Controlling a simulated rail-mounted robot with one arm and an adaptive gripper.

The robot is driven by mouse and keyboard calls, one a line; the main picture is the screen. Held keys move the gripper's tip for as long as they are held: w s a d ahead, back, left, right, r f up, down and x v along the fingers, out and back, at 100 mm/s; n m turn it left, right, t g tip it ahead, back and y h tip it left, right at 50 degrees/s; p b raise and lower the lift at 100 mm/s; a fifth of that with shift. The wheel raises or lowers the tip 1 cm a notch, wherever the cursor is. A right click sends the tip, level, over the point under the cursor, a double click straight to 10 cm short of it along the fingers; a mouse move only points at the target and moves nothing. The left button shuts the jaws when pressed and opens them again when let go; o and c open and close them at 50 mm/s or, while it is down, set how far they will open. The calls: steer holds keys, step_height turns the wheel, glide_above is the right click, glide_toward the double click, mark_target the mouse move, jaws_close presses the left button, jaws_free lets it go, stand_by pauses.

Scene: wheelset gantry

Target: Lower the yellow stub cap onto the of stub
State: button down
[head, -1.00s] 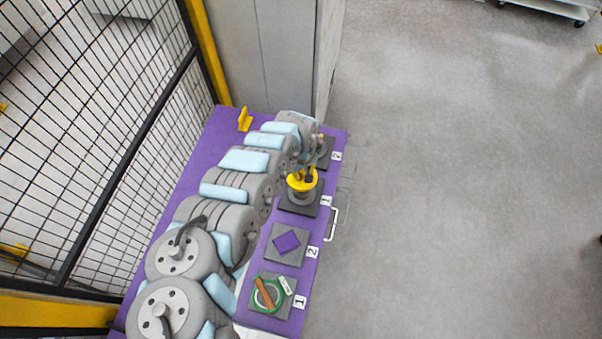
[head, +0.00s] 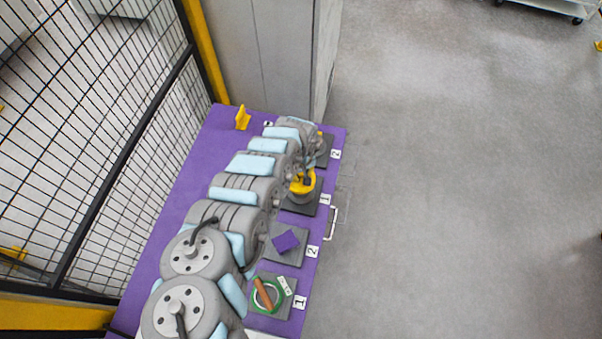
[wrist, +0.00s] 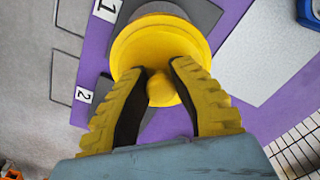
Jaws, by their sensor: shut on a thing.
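The yellow stub cap (head: 302,188) sits over the grey stub (head: 300,197) on a dark square plate in the head view. In the wrist view the round yellow cap (wrist: 135,48) fills the upper middle, with its knob facing my gripper. My gripper (wrist: 160,72) is shut on the cap, its two yellow ridged fingers either side of the knob. A grey edge of the stub (wrist: 160,8) shows just beyond the cap. Whether the cap is fully seated or slightly above the stub I cannot tell. My arm partly hides the cap in the head view.
On the purple table (head: 215,140), a plate with a purple block (head: 286,241) and one with a green ring (head: 258,299) and an orange-brown bar lie nearer. A yellow bracket (head: 242,118) stands at the back. A mesh fence (head: 130,120) is left; open floor is right.

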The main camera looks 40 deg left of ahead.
mark_target(301, 179)
steer(key=shift+f+b, duration=0.45)
steer(key=shift+f, duration=0.5)
steer(key=shift+p, duration=0.75)
stand_by(1.2)
steer(key=shift+f+b, duration=1.55)
steer(key=shift+f, duration=0.55)
stand_by(0.3)
steer(key=c, duration=1)
jaws_free()
steer(key=shift+r, duration=0.1)
steer(key=shift+w+r, duration=0.15)
steer(key=shift+r, duration=1)
steer(key=shift+d+r, duration=0.1)
steer(key=shift+r, duration=4.65)
